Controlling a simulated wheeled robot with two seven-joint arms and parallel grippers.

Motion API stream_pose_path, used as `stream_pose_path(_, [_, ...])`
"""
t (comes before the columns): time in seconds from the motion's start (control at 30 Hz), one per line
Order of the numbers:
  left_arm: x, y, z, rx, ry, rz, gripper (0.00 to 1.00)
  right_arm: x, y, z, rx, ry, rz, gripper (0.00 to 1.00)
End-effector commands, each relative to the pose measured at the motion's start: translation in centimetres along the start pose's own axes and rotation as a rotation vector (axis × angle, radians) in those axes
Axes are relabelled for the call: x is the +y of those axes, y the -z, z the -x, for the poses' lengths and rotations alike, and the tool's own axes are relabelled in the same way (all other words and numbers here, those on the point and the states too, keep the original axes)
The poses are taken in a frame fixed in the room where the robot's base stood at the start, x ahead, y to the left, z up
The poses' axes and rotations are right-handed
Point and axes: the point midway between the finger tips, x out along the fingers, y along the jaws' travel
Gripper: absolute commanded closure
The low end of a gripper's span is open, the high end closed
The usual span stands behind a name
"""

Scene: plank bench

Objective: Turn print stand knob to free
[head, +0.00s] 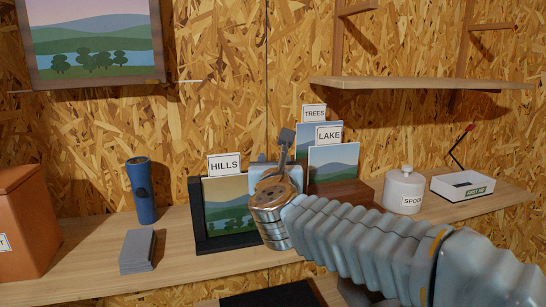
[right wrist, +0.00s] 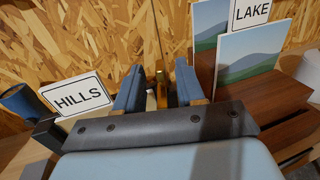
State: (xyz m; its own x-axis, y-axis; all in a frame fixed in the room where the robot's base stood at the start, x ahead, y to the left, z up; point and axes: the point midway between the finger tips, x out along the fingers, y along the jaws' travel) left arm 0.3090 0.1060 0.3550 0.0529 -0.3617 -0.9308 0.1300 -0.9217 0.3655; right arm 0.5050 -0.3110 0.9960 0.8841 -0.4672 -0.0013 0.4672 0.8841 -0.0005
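A dark print stand (head: 198,220) holds a landscape print (head: 229,203) under a HILLS sign (head: 224,166), which also shows in the right wrist view (right wrist: 77,98). My right gripper (head: 286,142) is just right of the stand, in front of the wall. In the right wrist view its two blue-grey fingers (right wrist: 159,84) are apart. A small brass-coloured piece (right wrist: 161,90), possibly the knob, shows in the gap between them. I cannot tell whether they touch it. The knob's setting cannot be read. My left gripper is not in view.
A wooden rack (head: 345,190) with TREES and LAKE prints (head: 333,166) stands close on the right. A white SPOOL jar (head: 404,190) and a small white box (head: 462,187) are farther right. A blue cylinder (head: 142,190), grey stack (head: 138,251) and brown box (head: 25,225) stand left.

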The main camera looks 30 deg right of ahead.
Motion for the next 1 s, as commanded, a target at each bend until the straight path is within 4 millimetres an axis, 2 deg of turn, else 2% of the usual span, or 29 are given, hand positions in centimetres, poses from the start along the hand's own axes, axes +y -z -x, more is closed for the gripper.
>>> stream_pose_path(0.1, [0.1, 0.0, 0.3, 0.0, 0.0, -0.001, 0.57, 0.0, -0.1, -1.3, 0.001, -0.001, 0.0, 0.62])
stream_pose_path(0.2, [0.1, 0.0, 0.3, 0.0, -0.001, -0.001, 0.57, 0.0, 0.0, -1.8, 0.0, -0.001, 0.0, 0.62])
stream_pose_path(0.47, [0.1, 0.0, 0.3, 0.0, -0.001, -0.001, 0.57, 0.0, 0.0, -1.9, -0.001, -0.001, 0.0, 0.62])
stream_pose_path(0.73, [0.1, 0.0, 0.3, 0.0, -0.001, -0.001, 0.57, 0.0, 0.0, -1.9, -0.001, -0.001, 0.0, 1.0])
stream_pose_path(0.87, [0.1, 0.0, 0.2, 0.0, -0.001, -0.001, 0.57, 0.0, 0.0, -1.9, -0.001, -0.002, 0.0, 1.0])
stream_pose_path(1.0, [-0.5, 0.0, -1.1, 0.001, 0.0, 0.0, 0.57, 0.0, 0.4, -1.9, -0.003, -0.051, -0.003, 1.0])
